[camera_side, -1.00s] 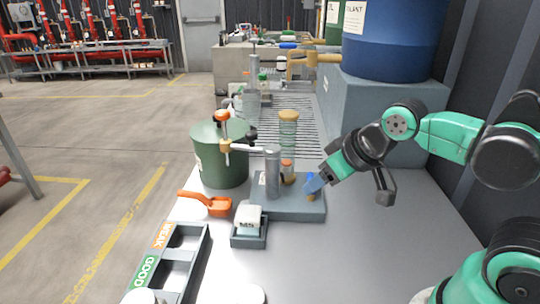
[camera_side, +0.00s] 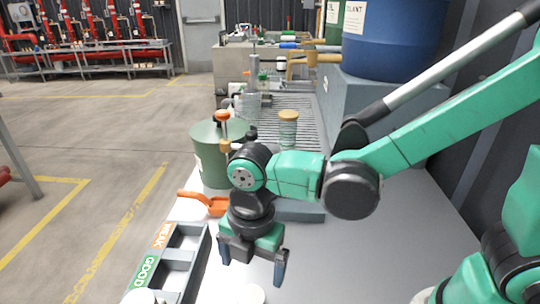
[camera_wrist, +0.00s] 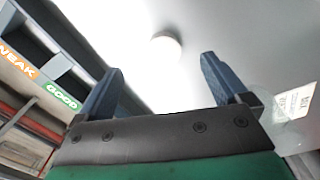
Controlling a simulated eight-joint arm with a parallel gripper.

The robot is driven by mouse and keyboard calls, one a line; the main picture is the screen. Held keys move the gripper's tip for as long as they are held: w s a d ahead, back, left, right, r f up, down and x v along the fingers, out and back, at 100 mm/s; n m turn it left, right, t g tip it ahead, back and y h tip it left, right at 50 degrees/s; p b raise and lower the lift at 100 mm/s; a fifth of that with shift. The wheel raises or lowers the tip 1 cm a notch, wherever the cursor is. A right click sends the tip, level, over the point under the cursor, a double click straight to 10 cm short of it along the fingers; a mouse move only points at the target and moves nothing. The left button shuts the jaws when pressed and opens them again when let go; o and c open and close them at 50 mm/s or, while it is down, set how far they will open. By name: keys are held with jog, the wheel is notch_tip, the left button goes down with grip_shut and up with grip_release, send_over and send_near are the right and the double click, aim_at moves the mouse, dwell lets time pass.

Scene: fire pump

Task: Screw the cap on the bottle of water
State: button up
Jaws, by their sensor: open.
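My gripper (camera_side: 252,262) points down over the front of the pale table, its two dark blue fingers apart with nothing between them. Its fingers also show in the wrist view (camera_wrist: 160,67). A round white disc, which looks like the cap (camera_wrist: 166,45), lies on the table beyond the fingertips in the wrist view. A faint clear shape with a white label (camera_wrist: 295,103), perhaps the water bottle, is at the right of the wrist view. I cannot make out the bottle in the side view.
A grey rack with WEAK and GOOD labels (camera_side: 148,270) stands left of my gripper. An orange scoop (camera_side: 195,199) and a green drum (camera_side: 207,165) are behind. My arm hides most of the grey block (camera_side: 312,212). The table's right side is clear.

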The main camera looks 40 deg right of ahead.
aim_at(251, 296)
jog(key=shift+s+a+f+n, duration=0.25)
jog(key=shift+a+f+n, duration=0.3)
jog(key=shift+n, duration=0.25)
jog(key=shift+d+f, duration=0.1)
jog(key=shift+f, duration=2.55)
